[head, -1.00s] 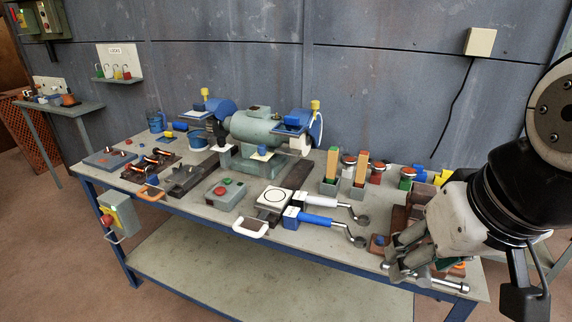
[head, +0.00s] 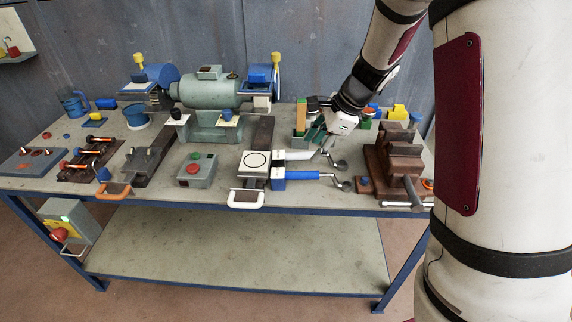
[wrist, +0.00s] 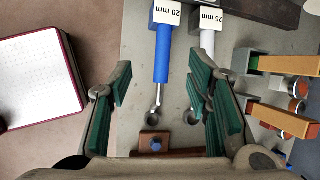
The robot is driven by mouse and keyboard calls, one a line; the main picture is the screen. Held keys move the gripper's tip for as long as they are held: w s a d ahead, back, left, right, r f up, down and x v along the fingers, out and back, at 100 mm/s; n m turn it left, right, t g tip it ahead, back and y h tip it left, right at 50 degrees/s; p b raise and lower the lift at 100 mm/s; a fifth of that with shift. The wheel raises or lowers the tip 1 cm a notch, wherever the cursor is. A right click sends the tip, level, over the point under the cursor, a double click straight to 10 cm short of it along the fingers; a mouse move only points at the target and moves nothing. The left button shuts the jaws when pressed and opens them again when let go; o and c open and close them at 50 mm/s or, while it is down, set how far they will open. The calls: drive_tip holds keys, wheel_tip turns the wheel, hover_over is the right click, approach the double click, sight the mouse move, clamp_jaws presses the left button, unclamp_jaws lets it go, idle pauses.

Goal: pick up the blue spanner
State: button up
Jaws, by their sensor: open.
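The blue spanner (head: 305,175) lies flat on the workbench, its ring end pointing right and its other end at a block. In the wrist view the blue spanner (wrist: 163,55) has a "20 mm" label at its block, and its metal shaft and ring point towards me. My gripper (head: 328,148) is open above the bench, just behind the spanners. In the wrist view my gripper (wrist: 160,82) has its green-padded fingers on either side of the blue spanner's line, apart from it. A white-handled spanner (wrist: 207,42), labelled "25 mm", lies parallel beside it.
A brown vice (head: 392,165) stands right of the spanners. Wood-topped blocks (wrist: 285,65) and red-topped jars stand behind. A bench grinder (head: 210,95) is at the back left. A control box (head: 197,170) sits left of the spanners. The bench's front edge is close.

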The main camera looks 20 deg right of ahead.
sight(297, 172)
drive_tip(key=shift+m, duration=0.5)
drive_tip(key=x, duration=0.3)
drive_tip(key=d+x, duration=0.1)
drive_tip(key=x, duration=0.5)
drive_tip(key=shift+w+d+f, duration=0.1)
drive_tip(key=shift+w+f, duration=0.25)
drive_tip(key=shift+w, duration=0.05)
drive_tip(key=shift+x, duration=2.9)
drive_tip(key=shift+c, duration=0.2)
clamp_jaws()
